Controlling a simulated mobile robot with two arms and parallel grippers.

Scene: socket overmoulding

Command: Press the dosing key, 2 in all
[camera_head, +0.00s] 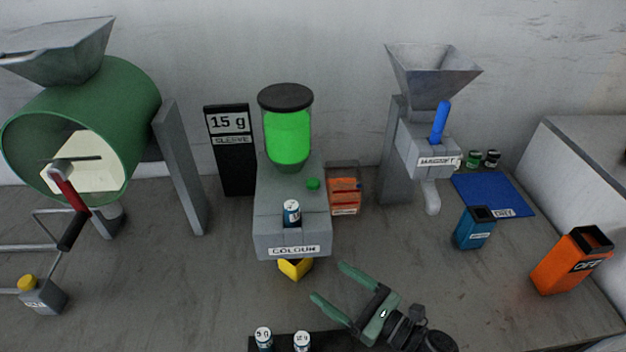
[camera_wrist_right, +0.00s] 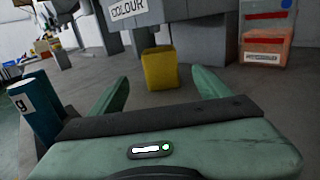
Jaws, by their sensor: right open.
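The grey colour doser (camera_head: 265,220), labelled COLOUR, stands mid-table with a green-filled hopper (camera_head: 288,135) on top. A round green key (camera_head: 313,184) sits on its upper face. A small labelled cylinder (camera_head: 292,212) stands in the front recess. A yellow cup (camera_head: 295,269) is under the doser's front, partly hidden by it; it also shows in the wrist view (camera_wrist_right: 160,70). My right gripper (camera_head: 327,281) is open and empty, in front and to the right of the doser, its fingers toward the yellow cup and apart from it. My left gripper is out of view.
Labelled cylinders (camera_head: 264,338) stand on a dark rack at the front edge. An orange box (camera_head: 345,193) stands right of the doser. A blue container (camera_head: 474,228) and an orange bin (camera_head: 571,262) are at the right. A green drum (camera_head: 90,110) is at the left.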

